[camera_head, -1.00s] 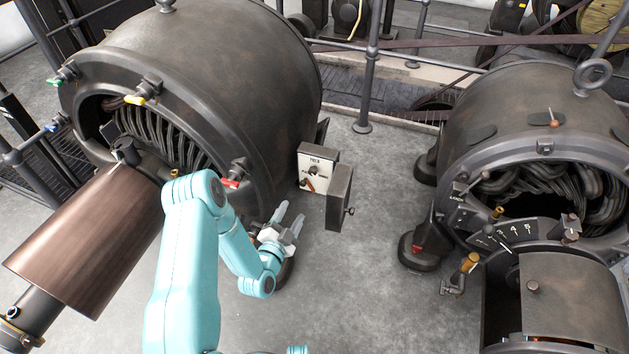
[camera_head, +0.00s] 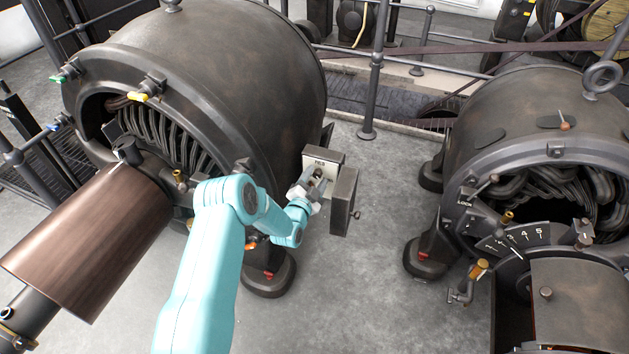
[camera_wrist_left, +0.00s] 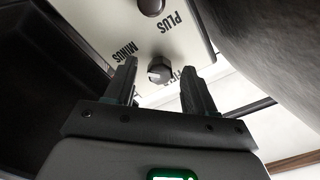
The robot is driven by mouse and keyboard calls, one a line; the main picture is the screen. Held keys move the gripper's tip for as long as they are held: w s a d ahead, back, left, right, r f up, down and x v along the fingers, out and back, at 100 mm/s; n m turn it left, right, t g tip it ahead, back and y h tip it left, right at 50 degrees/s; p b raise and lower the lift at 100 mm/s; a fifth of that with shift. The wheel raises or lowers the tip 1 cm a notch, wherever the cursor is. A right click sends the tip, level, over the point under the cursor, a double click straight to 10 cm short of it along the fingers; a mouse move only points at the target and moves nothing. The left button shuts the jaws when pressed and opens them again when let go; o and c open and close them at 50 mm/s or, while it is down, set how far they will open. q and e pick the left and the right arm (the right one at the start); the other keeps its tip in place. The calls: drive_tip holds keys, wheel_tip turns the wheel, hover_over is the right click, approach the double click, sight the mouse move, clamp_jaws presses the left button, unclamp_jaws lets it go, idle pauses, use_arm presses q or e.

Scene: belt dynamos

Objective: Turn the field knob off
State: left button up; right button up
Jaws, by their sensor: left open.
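The field box (camera_head: 309,161) is a pale panel with a "FIELD" label, beside the large left dynamo in the head view. My left gripper (camera_head: 316,178) is at the panel's front and hides most of its lower face. In the left wrist view the panel (camera_wrist_left: 110,20) appears turned over, with "PLUS" and "MINUS" lettering. A small dark knob with a light face (camera_wrist_left: 159,73) shows between the two open fingers, near the partly hidden "FIELD" label. Contact cannot be told. A second dark knob (camera_wrist_left: 150,5) is cut by the top edge. My right gripper is not in view.
The box's open door (camera_head: 343,200) stands just right of my gripper. The large dynamo (camera_head: 240,75) is close on the left. A smaller dynamo (camera_head: 530,110) stands at the right. Grey floor (camera_head: 370,260) between them is free.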

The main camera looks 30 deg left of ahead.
use_arm(q)
clamp_jaws()
